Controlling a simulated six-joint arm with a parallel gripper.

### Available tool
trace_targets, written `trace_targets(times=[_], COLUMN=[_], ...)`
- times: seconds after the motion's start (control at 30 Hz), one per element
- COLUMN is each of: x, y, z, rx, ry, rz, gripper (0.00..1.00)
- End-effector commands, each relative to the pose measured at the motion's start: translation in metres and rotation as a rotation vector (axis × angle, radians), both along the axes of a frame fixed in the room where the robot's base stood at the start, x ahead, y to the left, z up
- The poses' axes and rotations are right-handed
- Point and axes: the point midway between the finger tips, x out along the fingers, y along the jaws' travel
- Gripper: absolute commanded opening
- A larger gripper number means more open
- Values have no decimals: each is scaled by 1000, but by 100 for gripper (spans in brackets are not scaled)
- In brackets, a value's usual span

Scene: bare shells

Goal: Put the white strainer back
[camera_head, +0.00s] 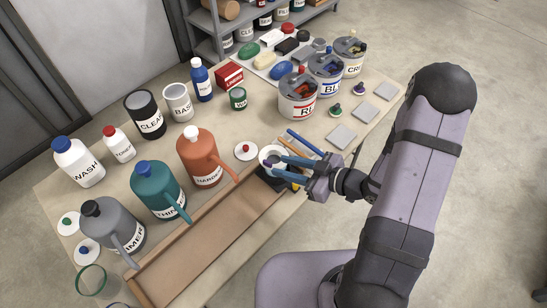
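A small white round piece with a dark middle (265,153), which looks like the white strainer, is at the tip of my gripper (281,166). A black holder (268,180) sits just below the white piece and is partly hidden by the gripper.
Orange (202,152), teal (150,184) and grey (105,222) jugs stand left, by a long brown tray (205,240). Labelled pails (297,108) stand behind. Grey square pads (340,137) lie on the right.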

Motion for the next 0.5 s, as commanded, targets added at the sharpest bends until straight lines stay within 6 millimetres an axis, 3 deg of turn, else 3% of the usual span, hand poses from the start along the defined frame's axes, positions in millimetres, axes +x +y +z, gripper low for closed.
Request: trace_targets(times=[0.5], x=[23], y=[37], z=[-17], rx=[0], ry=[1], rz=[2], gripper=[30])
